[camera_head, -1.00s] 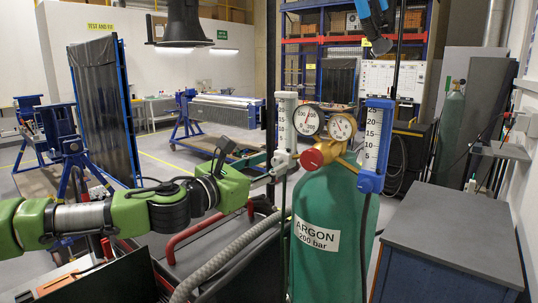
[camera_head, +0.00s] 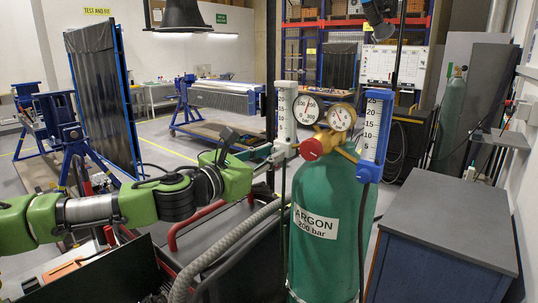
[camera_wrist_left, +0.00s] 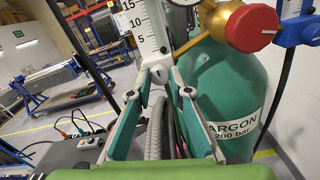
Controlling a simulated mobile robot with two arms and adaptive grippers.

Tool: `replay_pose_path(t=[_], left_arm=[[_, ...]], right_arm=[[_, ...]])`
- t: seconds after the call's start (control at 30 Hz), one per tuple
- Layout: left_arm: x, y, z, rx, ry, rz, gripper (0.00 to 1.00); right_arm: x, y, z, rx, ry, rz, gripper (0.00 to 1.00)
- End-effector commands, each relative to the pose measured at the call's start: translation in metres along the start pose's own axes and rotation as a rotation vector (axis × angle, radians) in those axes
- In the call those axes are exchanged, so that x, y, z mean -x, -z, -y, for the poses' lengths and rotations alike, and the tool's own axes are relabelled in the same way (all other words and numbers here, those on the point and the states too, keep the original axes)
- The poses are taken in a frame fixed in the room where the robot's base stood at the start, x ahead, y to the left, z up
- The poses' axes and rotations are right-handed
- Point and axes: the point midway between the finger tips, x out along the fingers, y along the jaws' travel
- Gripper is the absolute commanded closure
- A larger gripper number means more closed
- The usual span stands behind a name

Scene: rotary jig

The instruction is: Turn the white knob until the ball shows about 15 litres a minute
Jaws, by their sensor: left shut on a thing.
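The white flowmeter (camera_head: 286,112) stands upright at the left of the green argon cylinder's gauges, and its scale also shows in the left wrist view (camera_wrist_left: 146,30). Its white knob (camera_wrist_left: 158,76) is at the lower end of the tube. My left gripper (camera_head: 277,156) reaches in from the left and is shut on the knob; in the left wrist view its two fingers (camera_wrist_left: 160,92) stand either side of it. I cannot make out the ball in the tube, so the reading cannot be told. My right gripper is not in view.
The green argon cylinder (camera_head: 328,235) stands just right of the knob, with a red knob (camera_head: 311,149) and two round gauges above. A blue flowmeter (camera_head: 374,135) is further right. A grey hose (camera_head: 225,245) runs below my left arm. A grey-topped cabinet (camera_head: 450,215) stands at right.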

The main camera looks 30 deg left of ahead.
Motion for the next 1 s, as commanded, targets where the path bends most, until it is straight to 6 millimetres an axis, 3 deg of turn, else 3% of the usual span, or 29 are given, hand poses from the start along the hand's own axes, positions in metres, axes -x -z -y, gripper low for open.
replay_pose_path(t=[0.37,1.0], left_arm=[[0.0,-0.001,-0.001,0.156,0.0,0.002,1.0],[0.0,0.0,-0.002,0.751,-0.001,0.004,1.0]], right_arm=[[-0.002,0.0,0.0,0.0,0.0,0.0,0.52],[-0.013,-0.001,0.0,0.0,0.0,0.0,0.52]])
